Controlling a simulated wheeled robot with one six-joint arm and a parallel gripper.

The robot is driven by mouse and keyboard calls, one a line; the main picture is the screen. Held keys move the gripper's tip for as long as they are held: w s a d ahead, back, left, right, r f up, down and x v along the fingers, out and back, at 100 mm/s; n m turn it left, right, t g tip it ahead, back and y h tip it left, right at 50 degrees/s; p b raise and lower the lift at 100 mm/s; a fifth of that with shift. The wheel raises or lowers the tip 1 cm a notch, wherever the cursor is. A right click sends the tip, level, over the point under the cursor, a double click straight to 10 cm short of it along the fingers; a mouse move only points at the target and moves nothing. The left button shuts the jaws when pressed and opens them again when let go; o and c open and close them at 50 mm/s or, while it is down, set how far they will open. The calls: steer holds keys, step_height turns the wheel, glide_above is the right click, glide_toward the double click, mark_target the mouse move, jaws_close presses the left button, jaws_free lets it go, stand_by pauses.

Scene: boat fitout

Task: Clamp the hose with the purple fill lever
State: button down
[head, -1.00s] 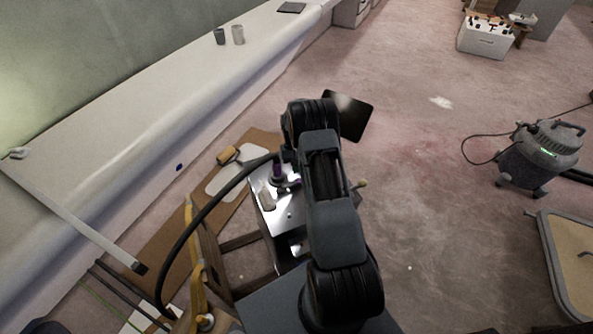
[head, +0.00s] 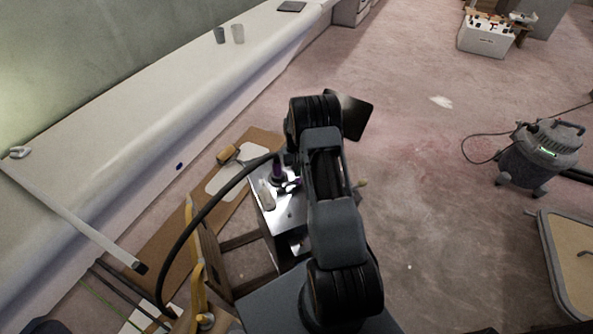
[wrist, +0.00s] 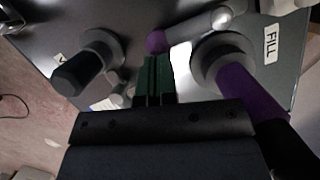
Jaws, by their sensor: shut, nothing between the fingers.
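The fill lever, a grey bar with a purple knob (wrist: 157,42), lies across the metal unit's top near the upper middle of the wrist view. Its other end is at a grey pivot beside the FILL label (wrist: 270,45). A purple hose end (wrist: 248,92) sits in a grey round collar to the right. The black hose (head: 205,207) arches into the unit in the head view. My gripper (wrist: 155,68) is shut and empty, its green fingers just short of the purple knob. I cannot tell whether they touch. The arm hides most of the gripper in the head view.
A black-capped port (wrist: 78,75) stands left of the fingers. The metal unit's top (head: 291,217) is beside my arm. A vacuum (head: 540,155) stands far right. Open floor lies between.

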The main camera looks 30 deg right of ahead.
steer(key=shift+s+m, duration=0.5)
steer(key=shift+m, duration=0.3)
steer(key=s+m+y, duration=0.1)
steer(key=s+m, duration=0.1)
steer(key=m, duration=0.1)
steer(key=shift+t, duration=0.4)
steer(key=s+m, duration=0.1)
steer(key=m, duration=0.1)
steer(key=s+a+m+t, duration=0.1)
steer(key=m, duration=0.1)
steer(key=shift+s+y, duration=0.15)
steer(key=shift+y, duration=0.25)
steer(key=m, duration=0.1)
steer(key=s+a+m+t, duration=0.1)
steer(key=m, duration=0.1)
steer(key=s+a+m, duration=0.1)
steer(key=m, duration=0.1)
steer(key=shift+s, duration=0.15)
steer(key=shift+s+a+m+t, duration=0.25)
steer(key=shift+a+m+t, duration=0.35)
steer(key=shift+m, duration=0.7)
steer(key=shift+a, duration=0.35)
steer(key=shift+s+a, duration=0.1)
steer(key=shift+a, duration=0.05)
